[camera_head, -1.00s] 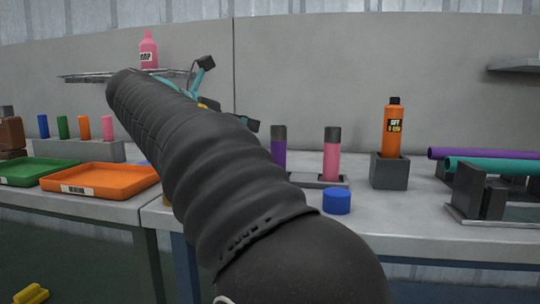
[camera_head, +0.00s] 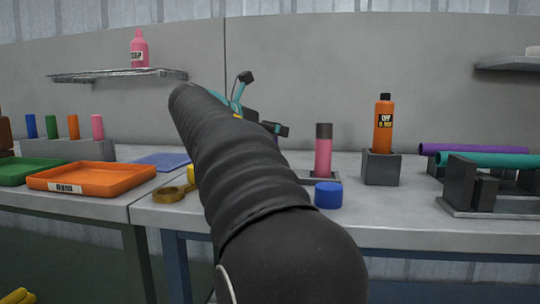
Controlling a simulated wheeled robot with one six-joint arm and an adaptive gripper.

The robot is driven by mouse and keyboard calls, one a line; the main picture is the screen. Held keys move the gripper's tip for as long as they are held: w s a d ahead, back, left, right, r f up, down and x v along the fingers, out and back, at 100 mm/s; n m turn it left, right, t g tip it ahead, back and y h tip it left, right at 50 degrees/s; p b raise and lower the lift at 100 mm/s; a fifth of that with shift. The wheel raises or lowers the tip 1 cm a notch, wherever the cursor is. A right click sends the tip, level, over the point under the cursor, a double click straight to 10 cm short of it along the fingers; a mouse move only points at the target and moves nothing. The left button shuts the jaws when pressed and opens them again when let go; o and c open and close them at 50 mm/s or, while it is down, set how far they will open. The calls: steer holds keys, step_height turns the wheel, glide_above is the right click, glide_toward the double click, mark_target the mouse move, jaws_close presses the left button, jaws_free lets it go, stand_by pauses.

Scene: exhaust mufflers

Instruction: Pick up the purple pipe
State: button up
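The purple pipe (camera_head: 430,149) lies level at the right of the table, behind a teal pipe (camera_head: 490,160). My gripper (camera_head: 263,103) shows partly beyond the end of my dark arm, with teal parts and two black fingertips spread apart. It looks open and empty, and is well to the left of the purple pipe and higher in the picture. My arm hides the gripper's base.
A dark metal holder (camera_head: 460,184) stands before the pipes. An orange bottle (camera_head: 383,130) sits in a grey block left of them. A pink cylinder (camera_head: 323,158) and a blue cap (camera_head: 328,195) are nearer my arm. An orange tray (camera_head: 92,177) is at left.

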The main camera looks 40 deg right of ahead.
steer(key=shift+d, duration=0.1)
steer(key=shift+c, duration=0.3)
jaws_close()
steer(key=shift+r, duration=0.2)
steer(key=shift+r+p, duration=0.3)
steer(key=shift+r, duration=0.05)
steer(key=r, duration=0.2)
steer(key=s+r+p, duration=0.1)
steer(key=r, duration=0.1)
steer(key=shift+d+p, duration=0.1)
steer(key=shift+p, duration=0.2)
steer(key=s+d+r+p, duration=0.1)
steer(key=s+d+r, duration=0.1)
steer(key=s+r, duration=0.4)
steer(key=shift+s+d, duration=0.35)
steer(key=shift+s, duration=1.8)
